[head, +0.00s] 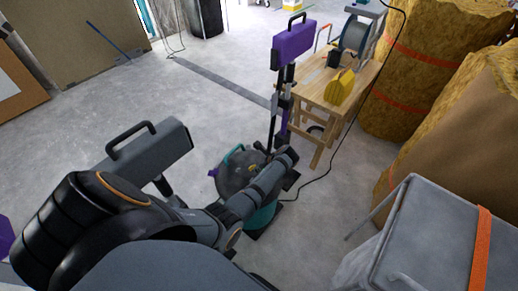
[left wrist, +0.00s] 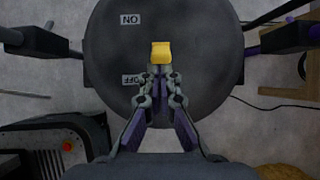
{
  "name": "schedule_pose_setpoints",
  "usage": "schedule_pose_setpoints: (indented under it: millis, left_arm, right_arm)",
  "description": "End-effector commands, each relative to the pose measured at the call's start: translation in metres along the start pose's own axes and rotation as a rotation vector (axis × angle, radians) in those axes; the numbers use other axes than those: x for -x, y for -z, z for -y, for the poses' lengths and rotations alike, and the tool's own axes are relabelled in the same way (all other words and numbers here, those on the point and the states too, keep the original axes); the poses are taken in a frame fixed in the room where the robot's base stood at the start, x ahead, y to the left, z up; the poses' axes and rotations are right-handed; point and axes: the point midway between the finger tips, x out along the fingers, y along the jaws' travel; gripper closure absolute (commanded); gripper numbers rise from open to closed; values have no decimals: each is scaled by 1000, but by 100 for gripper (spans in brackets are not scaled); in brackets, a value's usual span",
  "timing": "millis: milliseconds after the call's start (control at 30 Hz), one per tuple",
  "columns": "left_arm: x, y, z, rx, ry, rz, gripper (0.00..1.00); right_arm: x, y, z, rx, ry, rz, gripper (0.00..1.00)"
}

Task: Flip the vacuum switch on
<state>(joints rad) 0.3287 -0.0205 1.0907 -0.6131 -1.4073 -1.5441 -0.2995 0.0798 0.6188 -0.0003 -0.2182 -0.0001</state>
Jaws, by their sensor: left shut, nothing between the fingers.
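The vacuum (head: 236,174) stands on the floor in the middle of the head view, with a dark round top and a teal lower body. My left arm partly covers it. In the left wrist view its dark lid (left wrist: 205,40) fills the upper middle. It bears an ON label (left wrist: 130,19) and a partly covered OFF label (left wrist: 130,80). A yellow switch (left wrist: 161,51) sits on the lid between the two label heights, to their right. My left gripper (left wrist: 160,76) is shut and empty, its fingertips just below the switch in the picture. I cannot tell whether they touch.
A wooden workbench (head: 322,90) with a yellow case (head: 341,86) and a cable reel stands behind the vacuum. A purple-topped stand (head: 293,46) rises beside it. Wrapped insulation rolls (head: 433,60) and a grey cart (head: 433,215) are at right. A cable lies on the floor.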

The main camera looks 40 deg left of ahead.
Motion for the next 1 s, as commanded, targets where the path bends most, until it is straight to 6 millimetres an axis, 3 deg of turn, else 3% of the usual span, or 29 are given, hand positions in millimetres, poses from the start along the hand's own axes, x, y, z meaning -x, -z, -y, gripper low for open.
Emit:
schedule_pose_setpoints:
  millis: [267,500,800,1000]
  left_arm:
    - [8,-17,0,2,-1,-126,100]
    - [5,-29,0,4,-1,-338,100]
    - [-5,-40,1,4,0,-608,100]
    - [-4,-37,0,0,1,-610,100]
  right_arm:
    - [40,4,-3,0,0,1,60]
    - [69,7,-5,0,1,1,60]
    - [69,7,-4,-1,1,1,60]
    - [69,7,-4,-1,1,1,60]
